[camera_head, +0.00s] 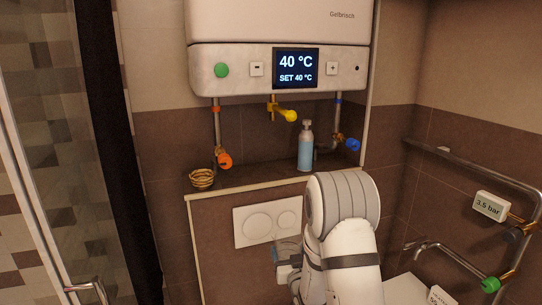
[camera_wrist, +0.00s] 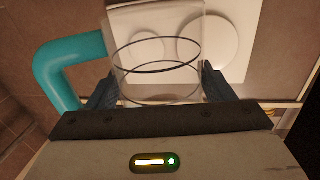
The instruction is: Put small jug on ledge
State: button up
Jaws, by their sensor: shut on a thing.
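The small jug is a clear cylinder with dark rings and a thick teal handle (camera_wrist: 55,70). In the wrist view my gripper (camera_wrist: 157,82) is shut on the jug's body, with one dark finger on each side and the handle sticking out to the left. In the head view the jug (camera_head: 286,250) is a small bluish shape by my gripper, partly hidden by my arm, in front of the wall and below the ledge. The ledge (camera_head: 250,178) is a dark tiled shelf with a pale front edge, under the water heater.
On the ledge a small wicker basket (camera_head: 202,179) stands at the left and a blue bottle (camera_head: 305,148) at the right. Valves and pipes (camera_head: 225,160) hang above it. Ledge space between basket and bottle is clear. A white flush plate (camera_head: 266,222) is below.

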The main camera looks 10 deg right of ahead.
jog(key=w+d+r+p, duration=0.2)
jog(key=w+r+p, duration=0.15)
jog(key=r, duration=0.75)
jog(key=w+d+r+p, duration=0.15)
jog(key=w+r, duration=0.35)
jog(key=r, duration=0.6)
jog(key=w+a+r+n+y+p, duration=0.1)
jog(key=w+a+r+p, duration=0.4)
jog(key=w+r, duration=0.6)
jog(key=shift+w+f+b, duration=0.25)
jog(key=shift+w+f, duration=0.1)
jog(key=shift+f, duration=1.05)
jog(key=shift+w+f+b, duration=0.2)
jog(key=shift+w+f, duration=0.15)
jog(key=shift+f, duration=1.05)
jog(key=shift+w+f+b, duration=0.25)
jog(key=shift+w+f, duration=0.1)
jog(key=shift+f, duration=1.05)
jog(key=shift+f+b, duration=0.55)
jog(key=shift+b, duration=0.15)
jog(key=o, duration=1.2)
jog(key=shift+s, duration=0.1)
